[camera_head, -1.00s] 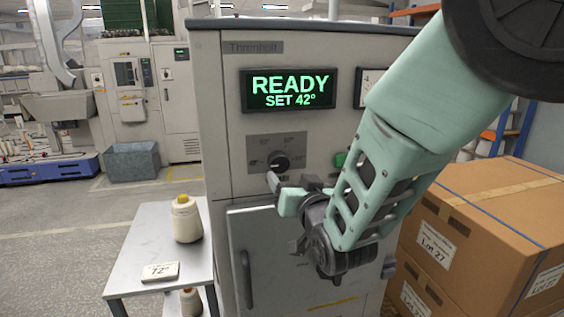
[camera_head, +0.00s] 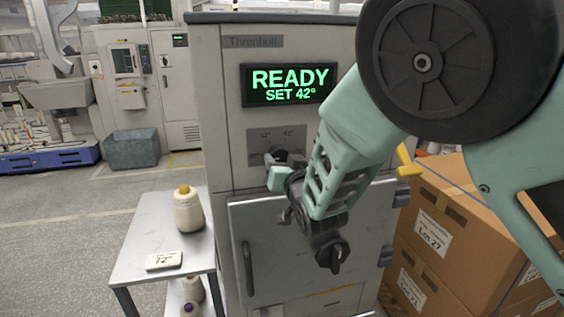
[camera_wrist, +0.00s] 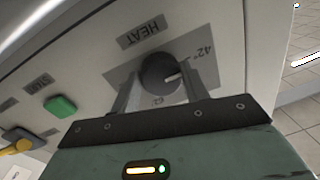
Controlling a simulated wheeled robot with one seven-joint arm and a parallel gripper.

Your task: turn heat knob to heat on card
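The heat knob (camera_wrist: 158,72) is a dark round dial on the grey cabinet panel. In the wrist view its white pointer faces the 42° mark, beside the HEAT label (camera_wrist: 142,30). My gripper (camera_wrist: 158,88) is open, with one finger on each side of the knob and gaps showing; contact cannot be told. In the head view my gripper (camera_head: 277,168) partly covers the knob (camera_head: 287,155). The display (camera_head: 289,84) reads READY, SET 42°. The card (camera_head: 164,260) lies on the side table and reads 72°.
The metal side table (camera_head: 140,250) holds a yarn cone (camera_head: 188,211) near the cabinet. A green button (camera_wrist: 60,106) and a yellow-handled switch (camera_wrist: 20,141) are on the panel. Cardboard boxes (camera_head: 470,215) stand to the right.

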